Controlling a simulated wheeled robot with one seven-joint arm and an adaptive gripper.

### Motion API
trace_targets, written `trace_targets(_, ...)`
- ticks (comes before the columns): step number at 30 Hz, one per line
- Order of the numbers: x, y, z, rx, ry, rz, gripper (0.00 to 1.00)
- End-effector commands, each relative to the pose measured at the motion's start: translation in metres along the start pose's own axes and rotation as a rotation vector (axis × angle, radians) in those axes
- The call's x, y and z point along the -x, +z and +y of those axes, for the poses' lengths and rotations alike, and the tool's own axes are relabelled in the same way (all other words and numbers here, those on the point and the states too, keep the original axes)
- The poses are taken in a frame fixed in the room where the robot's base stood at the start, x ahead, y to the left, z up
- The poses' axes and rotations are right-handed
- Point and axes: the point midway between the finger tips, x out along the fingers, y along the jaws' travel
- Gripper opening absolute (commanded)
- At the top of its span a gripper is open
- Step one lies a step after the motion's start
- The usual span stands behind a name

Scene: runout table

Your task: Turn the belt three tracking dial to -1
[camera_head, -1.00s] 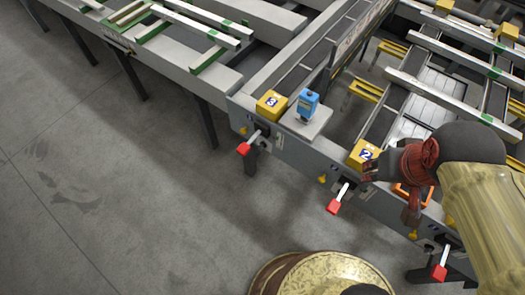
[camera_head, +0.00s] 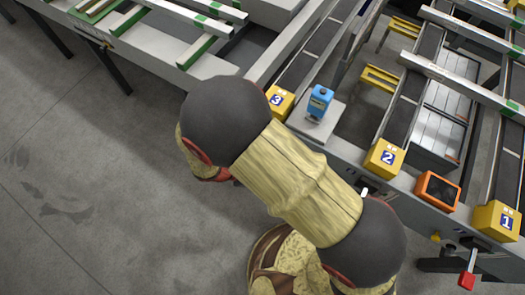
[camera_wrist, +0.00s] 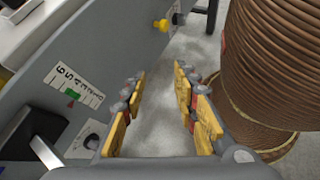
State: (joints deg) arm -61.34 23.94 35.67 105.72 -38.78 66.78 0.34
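The yellow box marked 3 (camera_head: 280,101) stands on the frame rail in the head view. My arm hides the panel below it, and my gripper is hidden there too. In the wrist view my gripper (camera_wrist: 160,112) is open, with nothing between its fingers. A small dial on a pale plate (camera_wrist: 91,139) is on the grey panel, left of the fingers and apart from them. A numbered scale with a green mark (camera_wrist: 74,93) is above it. The dial's reading is too small to tell, and no belt number shows in this view.
The blue device (camera_head: 320,99), box 2 (camera_head: 384,158), orange-framed screen (camera_head: 437,191) and box 1 (camera_head: 497,221) line the rail.

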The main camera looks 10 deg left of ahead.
Motion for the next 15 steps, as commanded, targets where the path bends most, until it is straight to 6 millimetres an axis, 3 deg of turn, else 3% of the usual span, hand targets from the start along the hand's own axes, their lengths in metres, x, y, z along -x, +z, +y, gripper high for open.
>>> trace_targets(1, -0.009, -0.019, -0.002, 0.072, 0.074, -0.057, 0.3)
trace_targets(6, -0.018, -0.069, 0.022, 0.26, 0.366, -0.234, 0.3)
trace_targets(10, -0.012, -0.111, 0.045, 0.365, 0.615, -0.353, 0.3)
trace_targets(15, 0.004, -0.152, 0.059, 0.434, 0.852, -0.443, 0.3)
